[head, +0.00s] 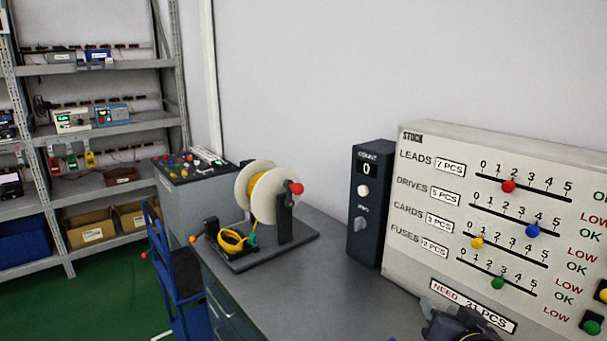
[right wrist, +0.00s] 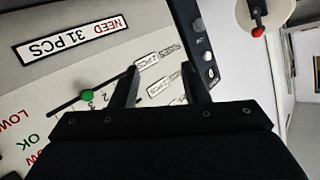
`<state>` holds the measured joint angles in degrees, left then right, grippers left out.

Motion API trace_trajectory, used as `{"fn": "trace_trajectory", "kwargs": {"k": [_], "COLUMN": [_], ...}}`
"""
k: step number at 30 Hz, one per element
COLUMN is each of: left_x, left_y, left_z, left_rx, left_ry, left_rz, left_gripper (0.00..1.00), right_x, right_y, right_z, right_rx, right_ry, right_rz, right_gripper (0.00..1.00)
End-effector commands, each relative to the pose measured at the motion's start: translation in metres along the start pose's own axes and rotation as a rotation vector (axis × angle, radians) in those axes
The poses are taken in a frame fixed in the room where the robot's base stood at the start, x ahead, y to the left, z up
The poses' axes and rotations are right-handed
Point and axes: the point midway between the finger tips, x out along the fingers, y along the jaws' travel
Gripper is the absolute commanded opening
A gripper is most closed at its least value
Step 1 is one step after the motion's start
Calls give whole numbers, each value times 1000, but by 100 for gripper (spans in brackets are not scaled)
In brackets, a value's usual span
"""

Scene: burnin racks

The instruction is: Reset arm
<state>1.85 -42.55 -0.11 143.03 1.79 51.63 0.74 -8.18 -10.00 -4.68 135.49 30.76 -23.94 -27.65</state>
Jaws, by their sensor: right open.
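My right gripper (head: 440,318) shows at the bottom of the head view, low in front of the stock board (head: 415,255). In the right wrist view its two fingers (right wrist: 160,77) stand apart with nothing between them, over the board's lower rows. The board has four slider rows with red, blue, yellow and green knobs. The green knob (head: 498,283) also shows left of the fingers in the right wrist view (right wrist: 87,96). I cannot tell whether the fingers touch the board. My left gripper is not in view.
A dark counter box (head: 370,225) reading 0 stands left of the board. A reel (head: 262,190) with yellow lead stands on the grey bench (head: 310,280). The bench's middle is clear.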

Motion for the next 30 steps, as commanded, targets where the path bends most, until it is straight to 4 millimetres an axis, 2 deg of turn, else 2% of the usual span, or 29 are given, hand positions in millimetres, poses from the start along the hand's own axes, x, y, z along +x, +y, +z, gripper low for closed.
{"fn": "trace_trajectory", "kwargs": {"k": [3,7,12,15,18,21,30], "left_x": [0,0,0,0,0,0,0], "left_y": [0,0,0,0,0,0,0], "left_z": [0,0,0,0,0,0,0], "left_rx": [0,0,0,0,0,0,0], "left_ry": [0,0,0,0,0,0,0], "left_rz": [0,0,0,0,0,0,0], "left_gripper": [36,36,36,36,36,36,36], "right_x": [-35,-79,-138,-164,-180,-188,-189], "right_y": [-17,-24,-12,-1,7,11,11], "right_z": [21,56,104,123,135,141,141], "right_rx": [24,22,2,-5,-8,-9,-10], "right_ry": [-153,-358,-616,-727,-795,-827,-832], "right_rz": [-138,-218,-205,-164,-131,-113,-113], "right_gripper": [41,41,41,41,41,41,41]}}
